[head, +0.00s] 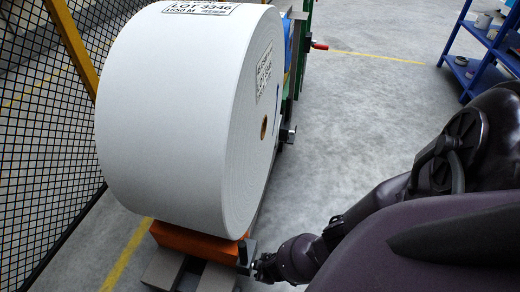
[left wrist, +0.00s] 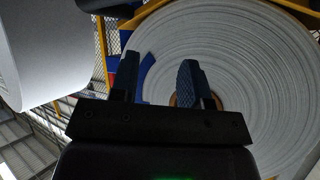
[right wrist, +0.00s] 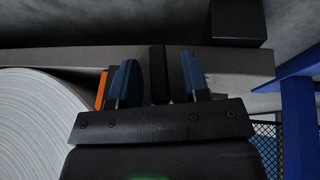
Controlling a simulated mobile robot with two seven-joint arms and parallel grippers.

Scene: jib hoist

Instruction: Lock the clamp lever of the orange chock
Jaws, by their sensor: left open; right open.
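The orange chock (head: 190,241) is wedged under the near end of a big white paper roll (head: 180,110); a sliver of it shows in the right wrist view (right wrist: 102,90). Its dark clamp lever (head: 246,250) stands at the chock's right end. My right gripper (head: 258,265) is beside it. In the right wrist view a dark upright bar (right wrist: 158,75), apparently the lever, stands between the two open fingers (right wrist: 157,82); contact cannot be told. My left gripper (left wrist: 158,80) is open and empty, before the roll's end face (left wrist: 240,70). It is outside the head view.
Grey beams (head: 165,268) lie under the chock. A black mesh fence (head: 45,120) with yellow posts runs along the left. A green frame with a red handle (head: 320,46) stands behind the roll. A blue shelf (head: 480,50) is at the far right. The floor between is clear.

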